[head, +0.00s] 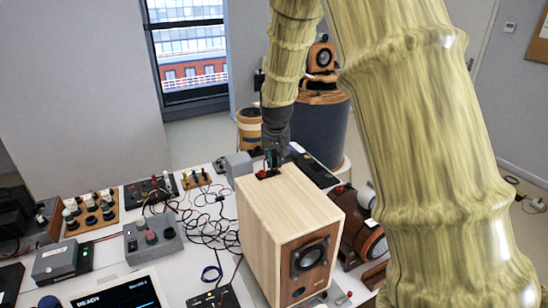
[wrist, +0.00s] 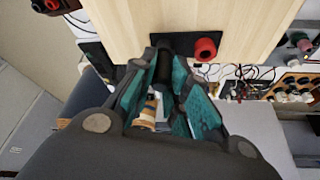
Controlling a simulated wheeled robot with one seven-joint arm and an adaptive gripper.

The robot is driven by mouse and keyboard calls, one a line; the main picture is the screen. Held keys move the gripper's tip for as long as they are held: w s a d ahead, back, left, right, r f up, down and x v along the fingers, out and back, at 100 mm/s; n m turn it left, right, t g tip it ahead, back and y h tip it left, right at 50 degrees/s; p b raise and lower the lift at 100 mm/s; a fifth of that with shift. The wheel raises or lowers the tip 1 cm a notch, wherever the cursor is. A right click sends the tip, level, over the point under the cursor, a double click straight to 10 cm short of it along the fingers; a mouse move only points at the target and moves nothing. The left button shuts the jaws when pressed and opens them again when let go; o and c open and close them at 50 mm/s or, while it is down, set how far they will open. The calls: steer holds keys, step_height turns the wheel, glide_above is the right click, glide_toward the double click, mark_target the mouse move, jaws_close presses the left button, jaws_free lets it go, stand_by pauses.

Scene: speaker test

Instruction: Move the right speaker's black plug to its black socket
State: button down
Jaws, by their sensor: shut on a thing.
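A pale wooden speaker (head: 265,225) stands at the table's front right. My gripper (head: 272,160) points down at the top rear of this speaker. In the wrist view, a black terminal plate (wrist: 185,42) with a red knob-like connector (wrist: 205,50) sits on the pale wood. My gripper (wrist: 164,62) has its teal-padded fingers at the plate, left of the red connector. The fingers are shut on a dark piece, the black plug (wrist: 163,70), between the tips. The black socket is hidden behind the fingers, and I cannot tell whether the plug touches it.
Black cables (head: 205,225) tangle on the white table left of the speaker. A grey box with knobs (head: 152,238) and a wooden connector board (head: 90,213) stand further left. A reddish-brown speaker (head: 360,222) is close on the right. A display (head: 118,296) reads READY.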

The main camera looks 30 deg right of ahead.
steer(key=shift+f, duration=0.2)
steer(key=c, duration=1.3)
jaws_free()
steer(key=shift+r, duration=0.15)
steer(key=shift+r+p, duration=2.55)
steer(key=shift+r, duration=1.1)
